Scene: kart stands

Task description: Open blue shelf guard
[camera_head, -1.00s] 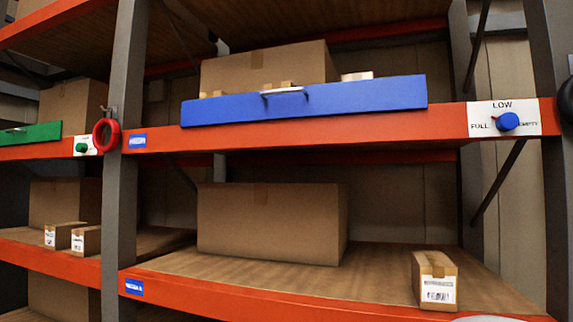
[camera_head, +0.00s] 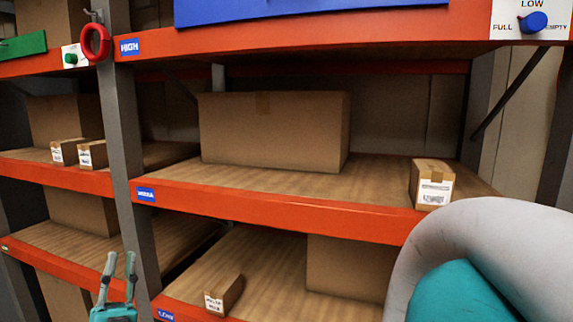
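The blue shelf guard (camera_head: 300,8) is a flat blue panel along the front of the top shelf. Only its lower part shows at the top edge of the camera_head view; its handle is almost wholly cut off. It stands upright against the shelf front. My gripper (camera_head: 120,264) is at the bottom left, pointing up, in front of a grey post and well below the guard. Its two grey fingers are apart, with nothing seen between them.
Orange shelf beams (camera_head: 290,210) and a grey post (camera_head: 118,120) stand ahead. A red ring (camera_head: 96,41) hangs on the post. A green guard (camera_head: 22,47) is at left. A blue knob (camera_head: 535,22) is at top right. Cardboard boxes (camera_head: 275,132) sit on the shelves. My arm covers the bottom right.

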